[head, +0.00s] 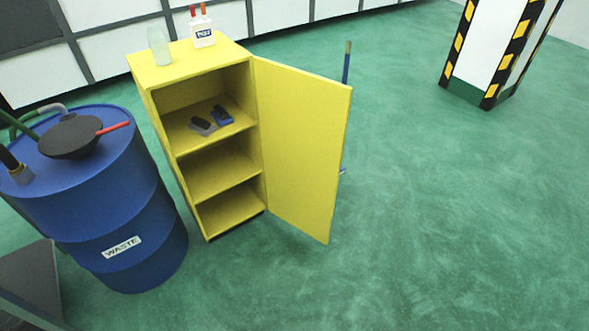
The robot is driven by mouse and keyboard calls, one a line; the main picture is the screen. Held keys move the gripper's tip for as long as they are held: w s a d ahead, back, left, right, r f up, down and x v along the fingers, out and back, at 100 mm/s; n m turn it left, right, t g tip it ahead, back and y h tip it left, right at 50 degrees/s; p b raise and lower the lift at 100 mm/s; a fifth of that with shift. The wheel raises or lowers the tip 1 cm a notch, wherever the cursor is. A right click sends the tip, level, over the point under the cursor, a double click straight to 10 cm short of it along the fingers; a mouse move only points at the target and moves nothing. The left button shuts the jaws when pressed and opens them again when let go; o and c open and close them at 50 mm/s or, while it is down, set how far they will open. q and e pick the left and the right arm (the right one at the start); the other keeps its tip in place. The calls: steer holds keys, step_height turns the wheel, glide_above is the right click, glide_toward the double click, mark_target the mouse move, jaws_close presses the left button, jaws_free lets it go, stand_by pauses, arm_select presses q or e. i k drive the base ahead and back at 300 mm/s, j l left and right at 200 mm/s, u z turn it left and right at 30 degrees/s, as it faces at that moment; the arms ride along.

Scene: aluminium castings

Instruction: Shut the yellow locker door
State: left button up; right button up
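The yellow locker (156,82) stands on the green floor left of centre in the head view. Its yellow door (300,150) is hinged on the right side of the opening and stands wide open, swung out to the right. The shelves inside are exposed. Small dark and blue objects (221,115) lie on the upper shelf, and the lower compartments look empty. Neither of my grippers is in view.
A blue waste drum (150,225) with a dark funnel (70,138) stands close to the locker's left. A bottle (159,44) and a white container (202,32) stand on the locker. A blue pole (346,65) shows behind the door. A striped pillar (490,50) stands far right. Floor right of the door is clear.

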mark_target(304, 116)
steer(key=k+u, duration=0.1)
steer(key=u, duration=1.6)
steer(key=l+u, duration=0.3)
steer(key=l, duration=0.35)
steer(key=l+u, duration=0.25)
steer(key=l, duration=0.45)
steer(key=k+l+u, duration=0.3)
steer(key=l, duration=0.3)
steer(key=i+l, duration=0.05)
steer(key=i, duration=0.05)
